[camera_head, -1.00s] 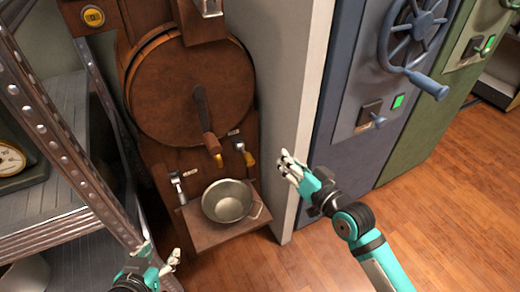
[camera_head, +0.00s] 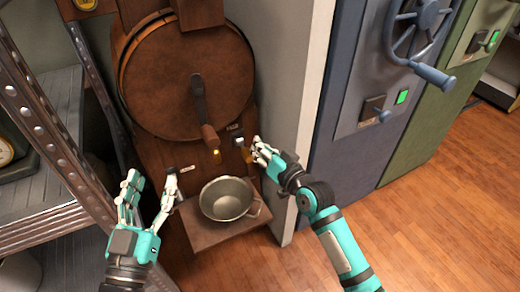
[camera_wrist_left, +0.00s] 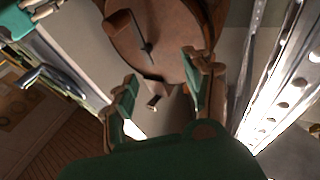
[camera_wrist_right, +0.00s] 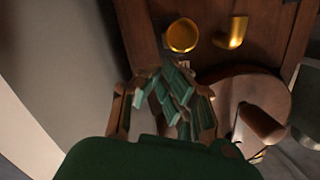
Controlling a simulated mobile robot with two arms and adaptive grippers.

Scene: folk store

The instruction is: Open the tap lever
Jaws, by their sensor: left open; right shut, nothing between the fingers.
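A brown wooden barrel-shaped dispenser (camera_head: 170,85) stands in the middle of the head view, with a dark handle (camera_head: 199,95) on its round front. A small tap lever with a yellow part (camera_head: 246,154) is at the lower right of its front panel. My right gripper (camera_head: 262,152) is shut and empty, its fingertips right beside this lever; contact is unclear. Yellow metal fittings (camera_wrist_right: 182,36) show ahead of it in the right wrist view. My left gripper (camera_head: 153,186) is open and empty before the panel's lower left, covering most of the metal fitting there.
A metal bowl (camera_head: 226,198) sits on the wooden ledge (camera_head: 207,238) below the levers, between my grippers. A metal shelf rack (camera_head: 45,225) is close on the left. A pale wall edge (camera_head: 300,130) and a blue cabinet (camera_head: 350,130) stand on the right. The floor at the lower right is clear.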

